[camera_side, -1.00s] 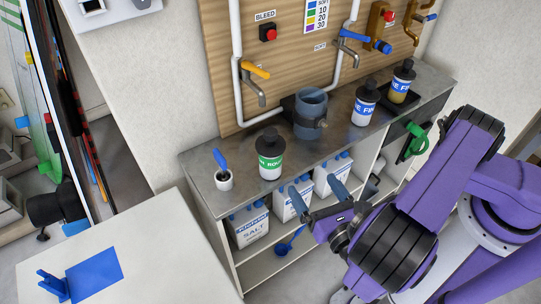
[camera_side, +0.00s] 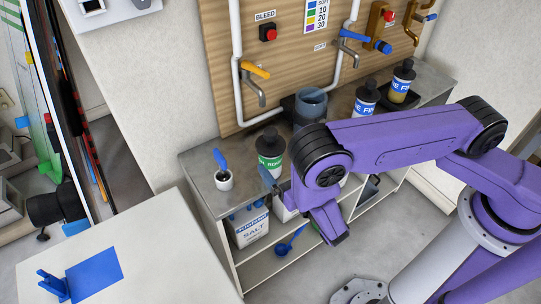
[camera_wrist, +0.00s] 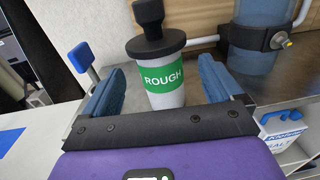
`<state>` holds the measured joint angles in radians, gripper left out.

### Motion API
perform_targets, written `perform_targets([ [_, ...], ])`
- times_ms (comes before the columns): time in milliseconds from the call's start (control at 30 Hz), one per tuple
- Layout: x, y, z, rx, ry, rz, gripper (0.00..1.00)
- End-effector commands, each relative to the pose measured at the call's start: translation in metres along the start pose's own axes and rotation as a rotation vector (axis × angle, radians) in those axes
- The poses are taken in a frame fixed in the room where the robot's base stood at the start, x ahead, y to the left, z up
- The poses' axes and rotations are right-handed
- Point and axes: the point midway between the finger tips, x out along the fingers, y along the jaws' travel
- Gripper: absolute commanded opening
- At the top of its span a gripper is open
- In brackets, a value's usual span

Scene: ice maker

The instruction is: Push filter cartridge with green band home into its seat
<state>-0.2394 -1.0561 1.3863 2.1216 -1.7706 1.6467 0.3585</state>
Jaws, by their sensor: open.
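The filter cartridge with the green band (camera_side: 270,163) stands upright on the grey counter, with a black cap and a white body. In the wrist view the cartridge (camera_wrist: 163,78) reads "ROUGH" and shows between and beyond my two fingers. My gripper (camera_wrist: 158,92) is open and empty, its blue fingers spread to either side of the cartridge in that view.
Pipes and taps (camera_side: 258,90) line the wooden panel. Salt boxes (camera_side: 250,228) sit on the shelf below.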

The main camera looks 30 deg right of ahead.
Motion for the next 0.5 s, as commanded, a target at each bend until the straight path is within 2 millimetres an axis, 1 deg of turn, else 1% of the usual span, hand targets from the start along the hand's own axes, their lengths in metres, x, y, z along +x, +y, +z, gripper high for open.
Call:
perform_targets([
  [167, 0.01, 0.0, 0.0, 0.001, 0.0, -0.002, 0.93],
  [267, 0.021, -0.001, 0.001, 0.003, -0.001, -0.005, 0.93],
  [400, 0.042, 0.001, 0.003, 0.003, -0.002, -0.004, 0.93],
  [500, 0.053, 0.001, 0.002, 0.002, -0.001, -0.003, 0.93],
])
